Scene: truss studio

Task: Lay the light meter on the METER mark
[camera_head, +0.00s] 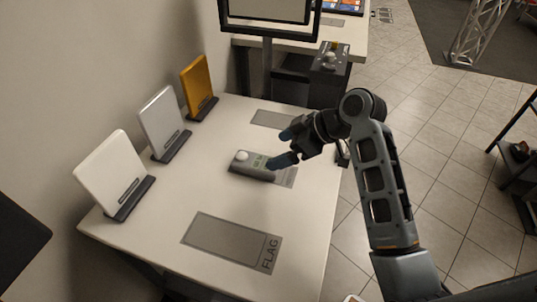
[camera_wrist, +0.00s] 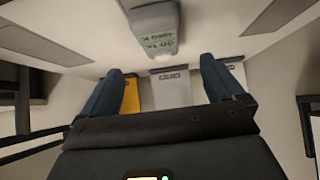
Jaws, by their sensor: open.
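The light meter (camera_head: 252,171) is a grey, flat device with a white dome and a greenish display. It lies on the table, over a grey rectangular mark (camera_head: 287,177) that shows at its right end. Any label on that mark is unreadable here. My gripper (camera_head: 284,147) is open and empty, with blue fingertips just above and to the right of the meter in the head view. In the wrist view, the meter (camera_wrist: 156,35) is at top centre, not between the fingers of my gripper (camera_wrist: 161,66).
A FLAG mark (camera_head: 222,242) lies empty at the table's near side, and another bare grey mark (camera_head: 271,119) lies farther back. White panels (camera_head: 113,171) (camera_head: 163,121) and an orange panel (camera_head: 197,86) stand in dark bases along the left. A dark-framed stand (camera_head: 268,52) rises behind the table (camera_head: 210,180).

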